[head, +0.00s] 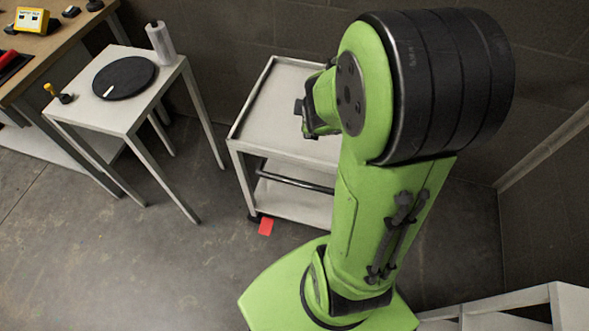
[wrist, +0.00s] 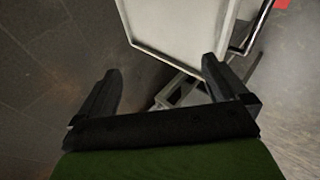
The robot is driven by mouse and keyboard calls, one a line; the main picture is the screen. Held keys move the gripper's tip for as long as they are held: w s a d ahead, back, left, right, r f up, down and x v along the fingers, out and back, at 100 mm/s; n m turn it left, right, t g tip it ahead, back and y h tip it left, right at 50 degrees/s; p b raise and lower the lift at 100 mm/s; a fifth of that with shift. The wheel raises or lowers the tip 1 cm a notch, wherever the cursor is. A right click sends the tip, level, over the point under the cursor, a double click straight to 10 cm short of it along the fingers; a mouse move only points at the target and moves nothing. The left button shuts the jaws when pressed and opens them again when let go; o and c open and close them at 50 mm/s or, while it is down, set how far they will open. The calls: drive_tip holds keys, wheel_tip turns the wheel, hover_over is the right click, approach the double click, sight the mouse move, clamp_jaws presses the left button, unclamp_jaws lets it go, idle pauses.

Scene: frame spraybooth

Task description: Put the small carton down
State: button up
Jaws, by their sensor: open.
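I cannot make out a small carton in either view. My gripper (head: 303,112) is over the right part of the grey trolley (head: 265,105) in the head view, and my arm hides part of the trolley top. In the wrist view my gripper (wrist: 163,72) is open, its two dark fingers wide apart with nothing held between them. The trolley (wrist: 180,25) shows there beyond the fingertips, with its pale top bare in the part I see.
A small red patch (head: 265,227) lies on the floor by the trolley. A side table (head: 125,115) at left carries a black disc (head: 124,78), a pale roll-like object (head: 161,43) and a yellow-topped tool (head: 57,92). A workbench (head: 50,48) stands beyond. Floor between is clear.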

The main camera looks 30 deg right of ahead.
drive_tip(key=s+a+r+m+g+y, duration=0.1)
drive_tip(key=s+a+r+m, duration=0.3)
drive_tip(key=s+a, duration=0.4)
drive_tip(key=s+a+r+m+g+y, duration=0.1)
drive_tip(key=s+a+r+m+y, duration=0.2)
drive_tip(key=s+a+r+m, duration=0.2)
drive_tip(key=s+a+m, duration=0.1)
drive_tip(key=s+a, duration=0.1)
drive_tip(key=s, duration=0.1)
drive_tip(key=shift+s+a, duration=0.4)
